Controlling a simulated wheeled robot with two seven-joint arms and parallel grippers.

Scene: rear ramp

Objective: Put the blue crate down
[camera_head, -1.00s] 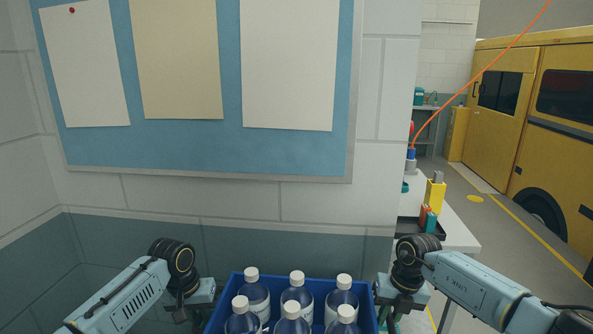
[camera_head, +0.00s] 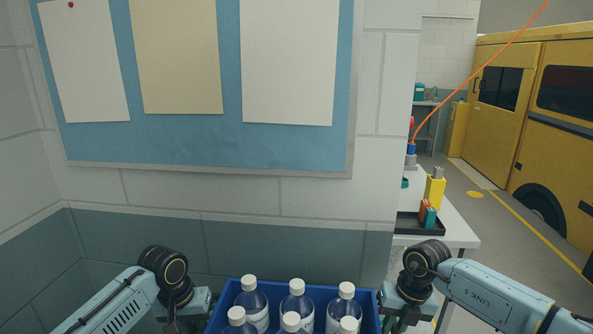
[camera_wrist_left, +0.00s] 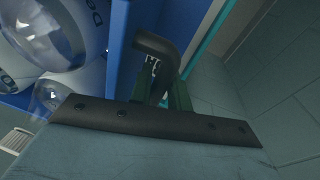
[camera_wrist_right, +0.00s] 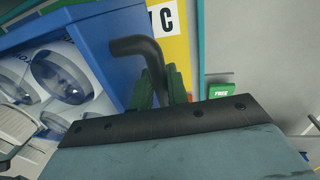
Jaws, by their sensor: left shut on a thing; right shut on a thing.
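The blue crate (camera_head: 322,292) is at the bottom of the head view, its lower part cut off by the frame. It holds several clear bottles (camera_head: 254,304) with white caps. My left gripper (camera_head: 199,305) is at its left side, shut on a dark handle (camera_wrist_left: 158,46) beside the crate wall (camera_wrist_left: 121,40). My right gripper (camera_head: 402,300) is at its right side, shut on the other dark handle (camera_wrist_right: 137,46) beside the crate wall (camera_wrist_right: 92,28). The crate looks about level. Its underside and what lies below it are hidden.
A tiled wall (camera_head: 230,188) with a blue notice board (camera_head: 230,145) stands ahead. A white table (camera_head: 455,232) with a black tray (camera_head: 420,226) is at right, beyond my right arm. In the right wrist view a yellow panel marked C (camera_wrist_right: 172,40) and a green FREE label (camera_wrist_right: 222,91) show.

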